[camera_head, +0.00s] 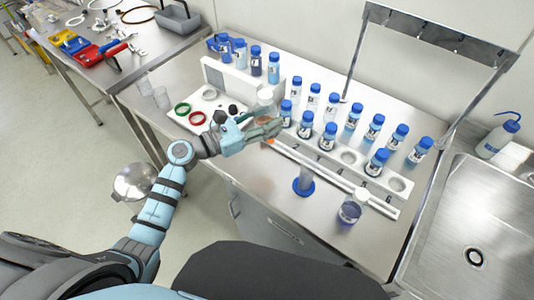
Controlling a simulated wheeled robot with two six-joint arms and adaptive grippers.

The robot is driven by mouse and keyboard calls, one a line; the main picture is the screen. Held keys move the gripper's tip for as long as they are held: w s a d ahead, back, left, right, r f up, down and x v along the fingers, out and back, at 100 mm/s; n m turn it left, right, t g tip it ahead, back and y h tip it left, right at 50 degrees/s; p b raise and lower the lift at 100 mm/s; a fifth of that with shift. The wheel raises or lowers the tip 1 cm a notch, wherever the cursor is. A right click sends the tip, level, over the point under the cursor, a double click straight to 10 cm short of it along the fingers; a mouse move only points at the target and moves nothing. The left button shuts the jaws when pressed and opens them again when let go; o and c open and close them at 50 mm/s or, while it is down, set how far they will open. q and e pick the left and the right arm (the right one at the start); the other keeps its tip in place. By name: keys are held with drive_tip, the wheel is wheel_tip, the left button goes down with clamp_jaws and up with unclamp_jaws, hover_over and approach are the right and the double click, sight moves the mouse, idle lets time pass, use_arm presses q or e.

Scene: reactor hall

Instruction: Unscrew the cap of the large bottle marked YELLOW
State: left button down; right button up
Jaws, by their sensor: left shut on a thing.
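My left gripper (272,130) reaches in from the left, to the left end of the front white rack. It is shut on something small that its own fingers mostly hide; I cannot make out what. A bottle with a blue cap (286,106) stands just behind its fingertips. Several blue-capped bottles stand in rows to the right, among them one at the front (377,161). A larger clear jar (351,208) with bluish liquid stands on the bench in front of the rack. The bottle labels are too small to read, so I cannot tell which is marked YELLOW. My right gripper is not in view.
A white rack (226,80) with more bottles stands at the back left. A green ring (183,109) and a red ring (197,118) lie left of my gripper. A blue-based cylinder (304,183) stands in front. A metal frame (440,35) rises behind; a sink (480,225) is right.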

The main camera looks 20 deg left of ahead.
use_arm(q)
wheel_tip(320, 180, down, 13)
drive_tip(key=b, duration=0.3)
drive_tip(key=shift+f+b, duration=0.15)
drive_tip(key=shift+b, duration=0.2)
drive_tip(key=shift+s+f, duration=0.1)
drive_tip(key=shift+f, duration=0.05)
drive_tip(key=c, duration=0.9)
unclamp_jaws()
